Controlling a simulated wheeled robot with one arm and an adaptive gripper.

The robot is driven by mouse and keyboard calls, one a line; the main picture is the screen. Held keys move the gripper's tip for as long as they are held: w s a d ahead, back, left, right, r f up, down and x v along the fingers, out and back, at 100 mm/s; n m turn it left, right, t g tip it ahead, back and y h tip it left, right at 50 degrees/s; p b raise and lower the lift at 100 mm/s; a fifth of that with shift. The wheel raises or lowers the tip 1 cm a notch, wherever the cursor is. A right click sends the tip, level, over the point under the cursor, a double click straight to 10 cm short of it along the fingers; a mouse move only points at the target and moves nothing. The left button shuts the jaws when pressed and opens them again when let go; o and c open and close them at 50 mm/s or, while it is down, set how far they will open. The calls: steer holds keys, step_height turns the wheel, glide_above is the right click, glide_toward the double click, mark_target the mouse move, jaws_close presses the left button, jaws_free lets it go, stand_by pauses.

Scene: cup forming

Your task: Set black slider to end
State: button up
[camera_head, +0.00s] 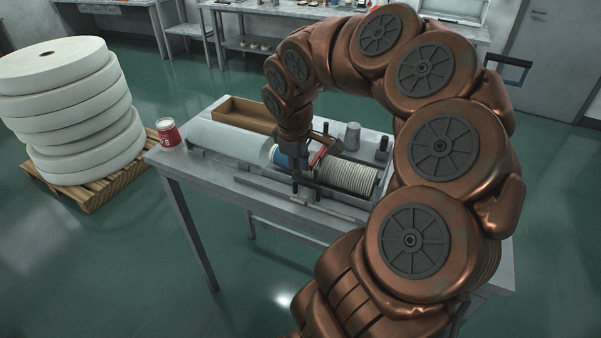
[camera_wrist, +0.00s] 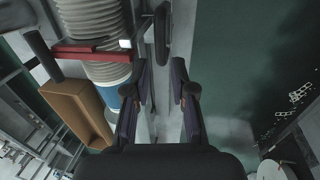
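A dark rounded piece (camera_wrist: 162,34), which looks like the black slider, stands over a pale rail at the top middle of the wrist view. My gripper (camera_wrist: 162,72) is open there, its two fingers apart with nothing visible between them. The dark piece is just beyond the fingertips, roughly in line with the gap; I cannot tell whether they touch. In the head view my gripper (camera_head: 303,190) reaches down at the machine's front side, in front of the cup stack. I cannot separate the slider from the dark fingers there.
The machine on the grey table (camera_head: 184,182) has a white cylinder (camera_head: 222,141), a blue band (camera_head: 284,160), a red bar (camera_wrist: 90,51) and a ribbed white cup stack (camera_head: 347,177). A wooden tray (camera_head: 241,113) and red tin (camera_head: 168,133) are nearby. Open floor lies in front.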

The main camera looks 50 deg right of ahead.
steer(key=shift+d+f+p, duration=0.2)
steer(key=shift+f, duration=0.75)
steer(key=shift+d+f+p, duration=0.15)
steer(key=shift+f+p, duration=0.05)
steer(key=shift+f, duration=0.7)
jaws_close()
